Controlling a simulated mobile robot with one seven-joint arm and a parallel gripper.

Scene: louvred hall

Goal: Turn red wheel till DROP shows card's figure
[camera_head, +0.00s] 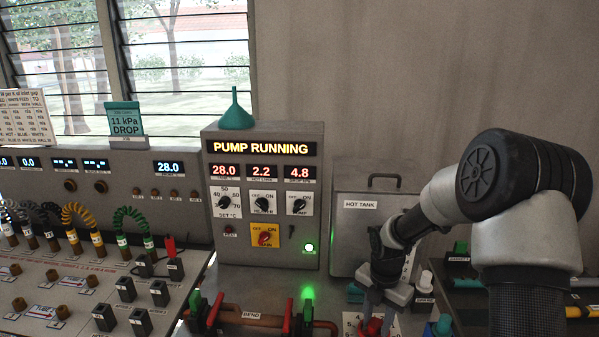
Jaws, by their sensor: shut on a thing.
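The teal card (124,119) at the back left reads "11 kPa DROP". On the grey pump box (212,165), the right-hand red display (299,172) reads 4.8; its small label appears to say DROP. The other two displays there read 28.0 and 2.2. The red wheel (373,328) is at the bottom edge of the view, in front of the hot tank and partly cut off. My gripper (374,308) points down and is shut on the red wheel. The fingertips are small and partly hidden.
The hot tank (352,240) stands behind my arm. A panel with coloured cables (80,222) fills the left. Teal and white fittings (424,282) stand close right of my gripper.

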